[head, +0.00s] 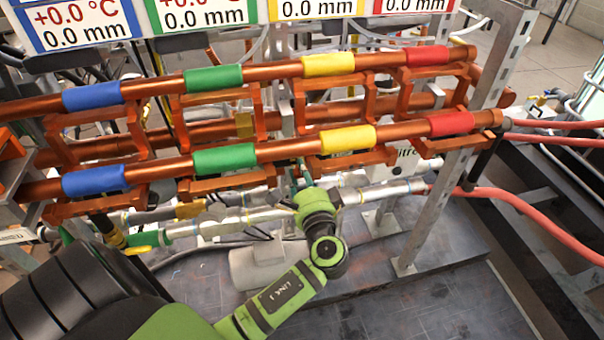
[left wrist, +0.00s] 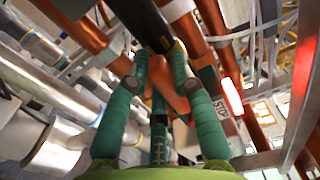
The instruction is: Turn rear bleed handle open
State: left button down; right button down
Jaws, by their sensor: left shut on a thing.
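My left gripper (left wrist: 160,58) has green padded fingers. In the left wrist view they are closed around the near end of a black, handle-like bar (left wrist: 146,22), which runs away toward the top. I cannot tell for sure that this is the rear bleed handle, or how far it is turned. In the head view my green left arm reaches from the lower left to the pipe rack, and the left gripper (head: 306,181) is mostly hidden by its own wrist and the front copper pipe (head: 276,149). My right gripper is in neither view.
Copper pipes with blue, green, yellow and red bands cross above my left wrist, joined by orange brackets. Silver pipes (head: 240,222) run below. A metal post (head: 452,150) and red hoses (head: 530,212) stand at the right. The dark base plate (head: 420,305) is bare in front.

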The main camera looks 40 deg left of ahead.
pick_arm(q)
jog(key=c, duration=1.1)
grip_release()
jog(key=shift+a+r, duration=0.2)
jog(key=shift+r, duration=0.15)
jog(key=shift+o, duration=0.2)
jog(key=shift+f, duration=0.1)
jog(key=shift+d+f, duration=0.1)
jog(key=shift+d, duration=0.05)
jog(key=v, duration=1.2)
